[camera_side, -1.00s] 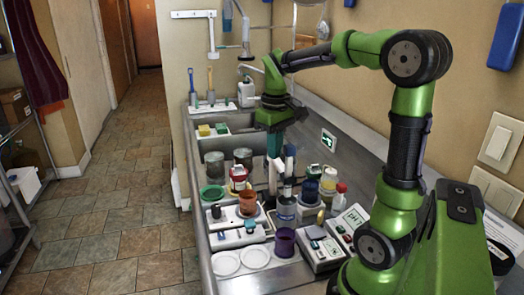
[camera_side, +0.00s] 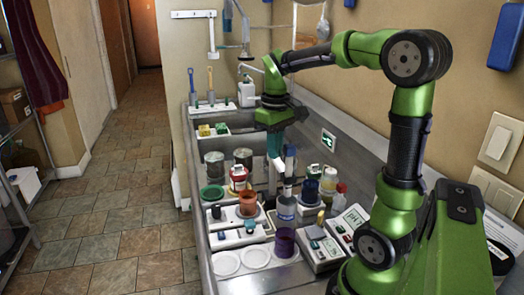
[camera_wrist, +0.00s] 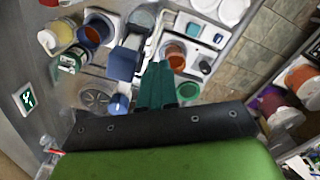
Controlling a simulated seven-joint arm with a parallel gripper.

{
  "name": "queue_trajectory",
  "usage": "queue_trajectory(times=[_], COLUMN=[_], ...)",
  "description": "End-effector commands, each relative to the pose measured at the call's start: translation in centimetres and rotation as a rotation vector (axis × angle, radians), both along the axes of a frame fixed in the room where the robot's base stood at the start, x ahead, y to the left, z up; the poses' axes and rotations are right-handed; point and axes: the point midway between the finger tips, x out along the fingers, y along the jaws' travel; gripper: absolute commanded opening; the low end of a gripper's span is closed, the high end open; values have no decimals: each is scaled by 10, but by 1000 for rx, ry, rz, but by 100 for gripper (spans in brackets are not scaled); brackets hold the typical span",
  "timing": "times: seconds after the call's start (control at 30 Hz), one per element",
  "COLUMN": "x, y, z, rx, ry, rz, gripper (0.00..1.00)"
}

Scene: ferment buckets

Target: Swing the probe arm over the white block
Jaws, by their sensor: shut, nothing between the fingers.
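The probe arm appears to be the dark blue-grey swing piece on an upright stand (camera_side: 289,165); in the wrist view its blue end (camera_wrist: 123,63) lies just left of my fingers. A white block (camera_side: 247,214) carries an orange cup (camera_side: 247,202) left of the stand; it also shows in the wrist view (camera_wrist: 158,38). I cannot tell for sure whether this is the task's white block. My gripper (camera_side: 275,155) is shut and empty, fingers pointing down close to the stand. In the wrist view its green fingertips (camera_wrist: 157,66) are together beside the blue end; contact is unclear.
A white holder (camera_side: 238,238), white dishes (camera_side: 255,257), a purple cup (camera_side: 284,243) and a meter (camera_side: 322,250) stand in front. Bottles (camera_side: 329,180) crowd the right side. Grey cans (camera_side: 214,167) and a green dish (camera_side: 212,193) are at left, with the sink-side wall behind.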

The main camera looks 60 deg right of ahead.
Motion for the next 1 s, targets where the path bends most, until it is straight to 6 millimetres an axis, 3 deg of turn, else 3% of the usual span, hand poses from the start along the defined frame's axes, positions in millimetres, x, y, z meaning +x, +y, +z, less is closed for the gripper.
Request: queue_trajectory(times=[0.37,0.77,1.0], x=[-1,-25,-27], y=[-1,-17,-19], z=[0,0,0], rx=[0,0,0], ry=[0,-1,0], rz=[-1,-2,0], gripper=[0,0,0])
